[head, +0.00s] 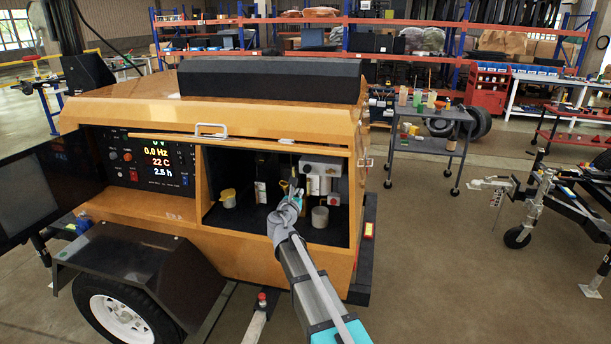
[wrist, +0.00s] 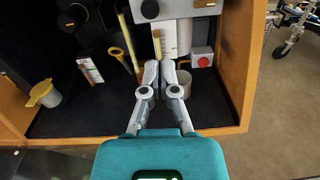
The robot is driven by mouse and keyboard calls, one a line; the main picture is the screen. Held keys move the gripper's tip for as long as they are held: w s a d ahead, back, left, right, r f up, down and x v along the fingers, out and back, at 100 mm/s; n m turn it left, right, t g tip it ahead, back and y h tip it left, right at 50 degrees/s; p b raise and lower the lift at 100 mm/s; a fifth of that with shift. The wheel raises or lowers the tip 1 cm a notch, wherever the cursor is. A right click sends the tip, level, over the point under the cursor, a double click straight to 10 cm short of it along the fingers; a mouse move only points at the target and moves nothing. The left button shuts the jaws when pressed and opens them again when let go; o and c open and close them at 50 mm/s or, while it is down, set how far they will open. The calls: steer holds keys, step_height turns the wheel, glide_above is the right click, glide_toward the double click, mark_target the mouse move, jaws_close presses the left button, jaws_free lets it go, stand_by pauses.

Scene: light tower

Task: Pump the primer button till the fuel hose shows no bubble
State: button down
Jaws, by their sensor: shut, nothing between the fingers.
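My gripper (head: 291,192) reaches into the open compartment of the orange generator trailer. Its fingers (wrist: 160,67) are shut and empty, in front of a pale filter unit (wrist: 170,38). On the grey block above is a black round knob (wrist: 149,9), which may be the primer button; I cannot be sure. A red round button (wrist: 203,61) sits on a small grey box to the right of the fingers. A pale yellowish tube (wrist: 127,45), likely the fuel hose, runs down left of the fingers. I cannot make out any bubble. The fingers appear apart from the knob and red button.
A grey cup (wrist: 184,82) stands just behind the right finger. A yellow-lidded cup (wrist: 44,94) stands at the compartment's left. A yellow-ringed dipstick (wrist: 117,54) and tag (wrist: 90,71) hang nearby. The front floor is mostly clear.

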mark_target(307, 170)
steer(key=shift+w+a+r+n, duration=0.15)
steer(key=shift+w+a+n, duration=0.1)
steer(key=shift+a+n, duration=0.3)
steer(key=shift+w+d, duration=0.1)
steer(key=x, duration=1.3)
steer(key=shift+w+r, duration=0.1)
steer(key=shift+w, duration=0.35)
steer(key=shift+x, duration=1)
steer(key=shift+s, duration=0.15)
steer(key=v, duration=1.4)
